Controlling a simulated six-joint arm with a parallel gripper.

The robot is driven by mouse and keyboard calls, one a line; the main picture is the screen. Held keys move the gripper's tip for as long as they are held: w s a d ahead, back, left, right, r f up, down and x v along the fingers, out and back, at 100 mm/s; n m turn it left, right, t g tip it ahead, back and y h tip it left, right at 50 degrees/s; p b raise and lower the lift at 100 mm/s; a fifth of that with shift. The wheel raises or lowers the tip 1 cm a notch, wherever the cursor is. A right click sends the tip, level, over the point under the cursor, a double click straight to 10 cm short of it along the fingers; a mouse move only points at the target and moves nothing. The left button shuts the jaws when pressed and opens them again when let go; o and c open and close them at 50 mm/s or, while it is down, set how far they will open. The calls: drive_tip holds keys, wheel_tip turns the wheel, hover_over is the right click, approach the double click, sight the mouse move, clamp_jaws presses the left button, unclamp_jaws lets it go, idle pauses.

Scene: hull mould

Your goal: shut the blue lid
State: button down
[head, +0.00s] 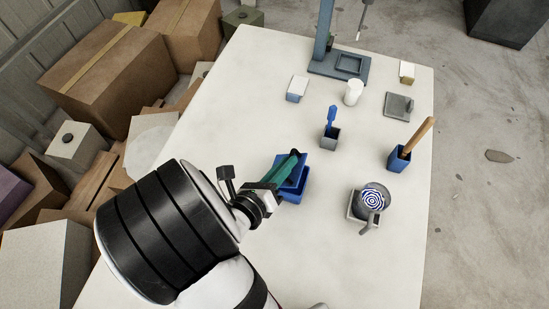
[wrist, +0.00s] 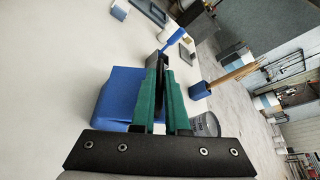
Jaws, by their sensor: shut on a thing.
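A blue box (head: 295,196) stands near the middle of the table. Its blue lid (head: 300,176) is at the top and looks tilted, partly raised. The lid also shows as a large blue block in the wrist view (wrist: 118,95), left of the fingers. My gripper (head: 291,158), with green fingers, lies across the lid from the left. The fingers hide the exact contact and the lid's hinge.
A grey pot with a striped blue-and-white top (head: 373,200) stands to the right. A blue holder with a wooden handle (head: 400,158), a grey cup with a blue tool (head: 331,135) and a white cylinder (head: 353,92) stand farther back. The table's front right is clear.

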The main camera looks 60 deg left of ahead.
drive_tip(key=shift+w+d+f, duration=1.1)
drive_tip(key=shift+w+d, duration=0.2)
drive_tip(key=shift+w, duration=0.05)
drive_tip(key=shift+w+d+f, duration=0.2)
drive_tip(key=shift+d+f, duration=0.05)
drive_tip(key=shift+f, duration=0.2)
drive_tip(key=shift+w+d+f, duration=0.15)
drive_tip(key=shift+d+f, duration=0.05)
drive_tip(key=shift+f, duration=0.35)
drive_tip(key=c, duration=1.2)
unclamp_jaws()
drive_tip(key=shift+s, duration=0.2)
drive_tip(key=v, duration=1.5)
drive_tip(key=shift+s, duration=0.2)
